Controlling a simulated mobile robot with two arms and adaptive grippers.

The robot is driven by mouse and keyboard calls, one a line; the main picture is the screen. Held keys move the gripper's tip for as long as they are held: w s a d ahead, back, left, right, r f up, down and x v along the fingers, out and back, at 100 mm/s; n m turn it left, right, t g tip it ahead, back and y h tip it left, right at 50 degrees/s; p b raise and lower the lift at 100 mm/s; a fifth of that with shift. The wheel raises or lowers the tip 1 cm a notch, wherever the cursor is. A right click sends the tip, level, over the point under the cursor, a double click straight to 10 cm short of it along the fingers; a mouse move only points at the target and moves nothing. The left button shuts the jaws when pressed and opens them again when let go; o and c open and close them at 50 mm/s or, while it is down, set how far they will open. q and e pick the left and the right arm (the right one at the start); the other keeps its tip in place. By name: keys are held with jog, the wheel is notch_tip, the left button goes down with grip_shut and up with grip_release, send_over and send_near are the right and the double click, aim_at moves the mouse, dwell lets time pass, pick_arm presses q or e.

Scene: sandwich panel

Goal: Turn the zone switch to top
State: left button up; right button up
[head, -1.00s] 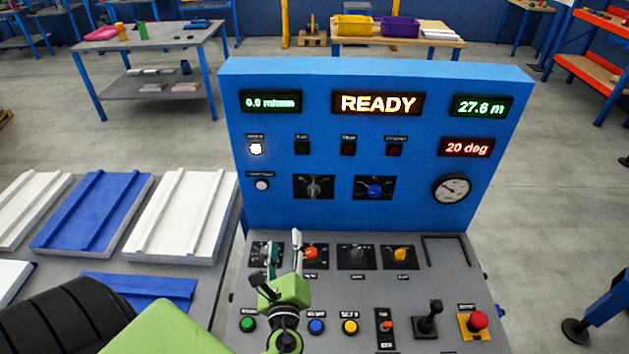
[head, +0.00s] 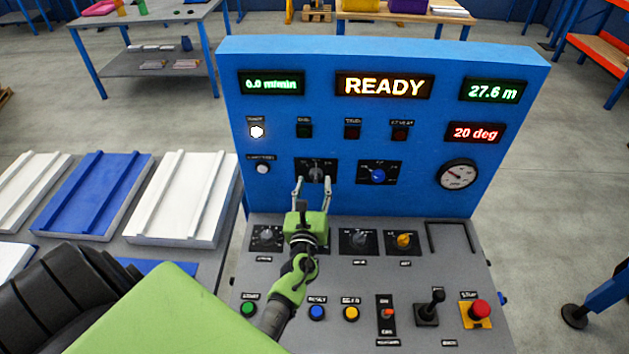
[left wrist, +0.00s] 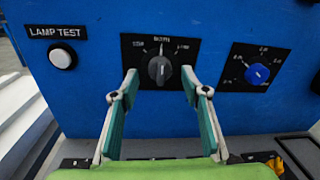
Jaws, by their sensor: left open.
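A dark grey three-position rotary knob (head: 316,173) sits on a black plate on the upright blue panel. It also shows in the left wrist view (left wrist: 160,69), with its pointer roughly upright at the middle mark. The small labels around it are hard to read, so I cannot be sure it is the zone switch. My left gripper (head: 312,185) is open and empty in front of this knob. In the left wrist view its fingertips (left wrist: 159,80) are spread to the left and right of the knob. I see no clear contact.
A blue knob (head: 377,175) is to the right on the panel and a white lamp test button (head: 263,168) to the left. Below, the grey desk (head: 345,285) carries more knobs, coloured buttons, a joystick (head: 430,306) and a red stop button (head: 480,309).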

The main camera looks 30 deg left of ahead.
pick_arm(q)
jog(key=shift+x, duration=1.2)
jog(key=c, duration=1.1)
